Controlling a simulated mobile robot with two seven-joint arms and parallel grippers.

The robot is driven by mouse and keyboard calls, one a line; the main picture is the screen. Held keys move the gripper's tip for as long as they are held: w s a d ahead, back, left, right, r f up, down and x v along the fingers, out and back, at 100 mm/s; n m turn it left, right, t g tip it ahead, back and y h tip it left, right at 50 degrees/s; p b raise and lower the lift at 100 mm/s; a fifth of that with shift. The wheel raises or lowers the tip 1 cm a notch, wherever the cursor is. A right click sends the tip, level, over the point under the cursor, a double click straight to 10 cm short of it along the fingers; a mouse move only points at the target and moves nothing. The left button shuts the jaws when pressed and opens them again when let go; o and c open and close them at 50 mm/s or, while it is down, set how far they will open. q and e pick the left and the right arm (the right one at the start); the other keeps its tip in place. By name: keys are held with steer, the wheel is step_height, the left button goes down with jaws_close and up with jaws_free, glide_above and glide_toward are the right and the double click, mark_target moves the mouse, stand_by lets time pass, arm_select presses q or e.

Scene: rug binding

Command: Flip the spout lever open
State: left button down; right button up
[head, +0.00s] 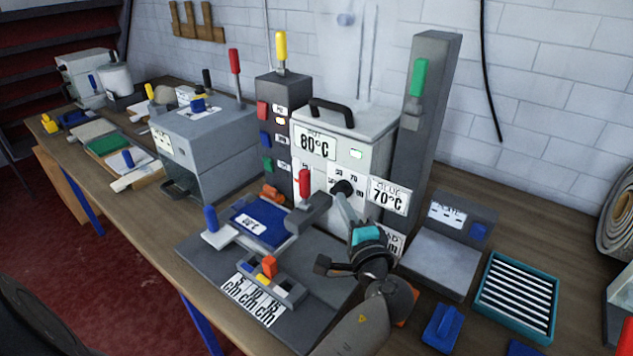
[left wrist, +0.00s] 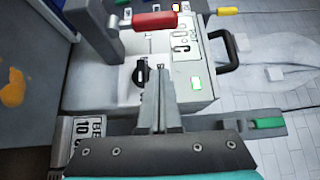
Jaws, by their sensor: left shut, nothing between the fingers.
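The glue pot (head: 372,145) is a pale box with an 80°C label, and it also shows in the left wrist view (left wrist: 195,85). A red lever (head: 304,183) stands upright by the dark spout block (head: 308,214) at its front. In the left wrist view the red lever (left wrist: 155,21) lies across the top, beyond my fingertips. My left gripper (head: 343,197) is shut and empty, pointing at the pot's front beside a black knob (left wrist: 141,74). It appears apart from the red lever, which is to its left in the head view. My right gripper is not in view.
A dark column with a green handle (head: 418,78) stands right of the pot. A control post with a yellow lever (head: 281,46) stands behind left. A grey base (head: 205,257) with a blue pad lies in front. A 70°C sign (head: 389,196) is close to my gripper.

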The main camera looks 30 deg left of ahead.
mark_target(305, 191)
arm_select(q)
steer(key=x, duration=0.9)
steer(key=shift+w+a+p, duration=0.25)
steer(key=shift+a+p, duration=0.05)
steer(key=shift+s+a+p, duration=0.1)
steer(key=shift+s+p, duration=0.4)
steer(key=shift+s, duration=0.45)
steer(key=shift+s+a+p, duration=0.15)
steer(key=shift+s+p, duration=0.3)
steer(key=shift+s, duration=0.5)
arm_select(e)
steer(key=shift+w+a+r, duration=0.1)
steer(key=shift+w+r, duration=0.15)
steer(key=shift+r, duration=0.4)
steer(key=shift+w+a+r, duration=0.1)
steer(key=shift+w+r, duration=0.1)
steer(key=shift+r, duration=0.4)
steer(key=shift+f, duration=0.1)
